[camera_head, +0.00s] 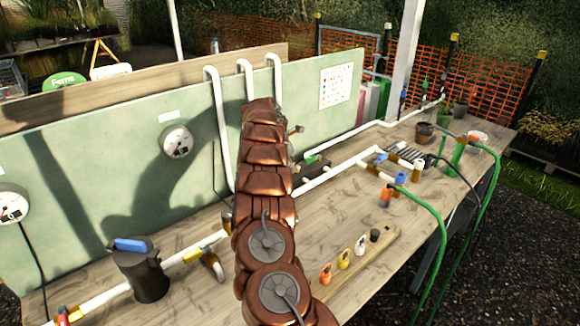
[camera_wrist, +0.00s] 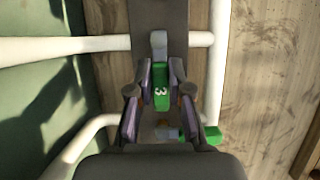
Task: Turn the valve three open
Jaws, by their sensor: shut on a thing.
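Valve three has a green handle marked "3" (camera_wrist: 161,92), in the middle of the wrist view. The handle points across the white pipe (camera_wrist: 60,47), which runs sideways behind it. A grey part (camera_wrist: 158,42) shows at the handle's upper end. My gripper (camera_wrist: 160,86) is shut on the handle, one finger on each side. In the head view my copper-coloured arm reaches over the bench and hides my gripper and most of this valve's surroundings.
A second green handle (camera_wrist: 214,135) is close on the right. A dark canister (camera_head: 148,275), a plank with coloured tags (camera_head: 375,255) and blue-handled valves (camera_head: 400,178) stand on the bench. A green panel (camera_head: 90,180) with gauges rises behind. Green hoses (camera_head: 440,240) hang at right.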

